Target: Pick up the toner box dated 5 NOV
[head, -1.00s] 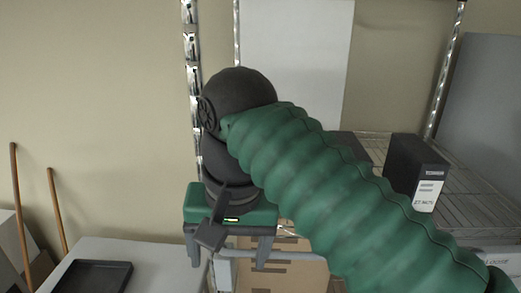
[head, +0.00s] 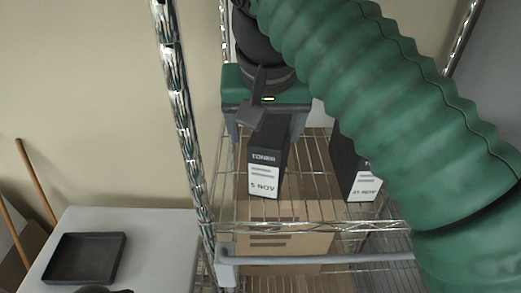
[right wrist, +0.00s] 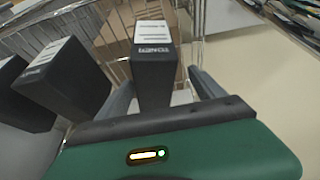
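The toner box dated 5 NOV (head: 266,165) is a black upright box with a white label on its front, standing on a wire shelf. My right gripper (head: 266,130) is over the back part of this box, one finger to each side. In the right wrist view the box (right wrist: 155,78) stands between the open fingers (right wrist: 162,85), with a visible gap to the right finger.
A second black toner box (head: 352,172) stands to the right, partly behind my green arm; its date is not clear. The wire shelf (head: 310,195) has a chrome post (head: 180,100) at left. A cardboard box (head: 285,245) sits below. A black tray (head: 85,258) lies on a grey table.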

